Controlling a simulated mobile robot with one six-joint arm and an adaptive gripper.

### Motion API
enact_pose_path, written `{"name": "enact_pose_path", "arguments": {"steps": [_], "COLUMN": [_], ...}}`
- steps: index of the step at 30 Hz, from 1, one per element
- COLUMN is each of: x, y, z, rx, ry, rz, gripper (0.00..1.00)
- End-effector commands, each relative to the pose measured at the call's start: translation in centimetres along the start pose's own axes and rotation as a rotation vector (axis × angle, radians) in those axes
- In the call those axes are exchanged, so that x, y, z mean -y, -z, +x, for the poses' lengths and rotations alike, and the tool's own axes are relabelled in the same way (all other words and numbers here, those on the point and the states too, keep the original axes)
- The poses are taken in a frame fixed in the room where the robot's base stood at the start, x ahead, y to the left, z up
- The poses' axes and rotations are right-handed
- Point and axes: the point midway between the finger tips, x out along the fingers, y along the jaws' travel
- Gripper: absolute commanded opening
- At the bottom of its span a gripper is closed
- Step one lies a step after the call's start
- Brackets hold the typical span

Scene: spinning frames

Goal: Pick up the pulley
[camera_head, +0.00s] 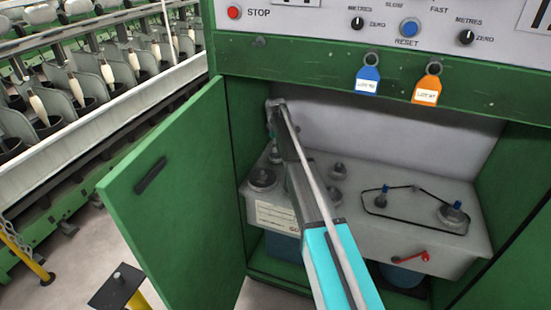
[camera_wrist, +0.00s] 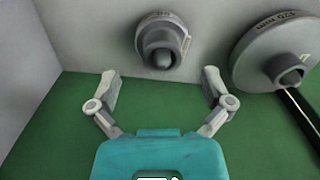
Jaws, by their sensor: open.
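In the wrist view a small grey stepped pulley (camera_wrist: 163,42) with a hollow round hub sits on a pale grey surface. My gripper (camera_wrist: 160,78) is open and empty, one finger to each lower side of that pulley and apart from it. A larger grey pulley (camera_wrist: 284,48) with printed marks sits to the right. In the head view my gripper (camera_head: 276,112) is at the upper left inside the cabinet, partly hidden by my arm. A dark pulley (camera_head: 262,178) lies at the left of the grey deck (camera_head: 400,178). I cannot tell which pulley is meant.
A black belt (camera_head: 412,188) runs around posts at the deck's right. A red handle (camera_head: 411,257) sticks out at the front. The green door (camera_head: 170,200) stands open at the left. Blue (camera_head: 367,80) and orange (camera_head: 427,88) tags hang above the opening.

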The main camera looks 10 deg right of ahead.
Motion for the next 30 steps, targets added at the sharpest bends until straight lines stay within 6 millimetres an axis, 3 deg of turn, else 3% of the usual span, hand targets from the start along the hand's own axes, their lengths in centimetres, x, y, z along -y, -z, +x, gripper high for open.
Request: {"name": "enact_pose_path", "arguments": {"steps": [8, 30], "x": [0.0, 0.2], "y": [0.1, 0.3], "z": [0.7, 5.2], "rx": [0.000, 0.000], "ry": [0.000, 0.000], "rz": [0.000, 0.000], "gripper": [1.00, 1.00]}}
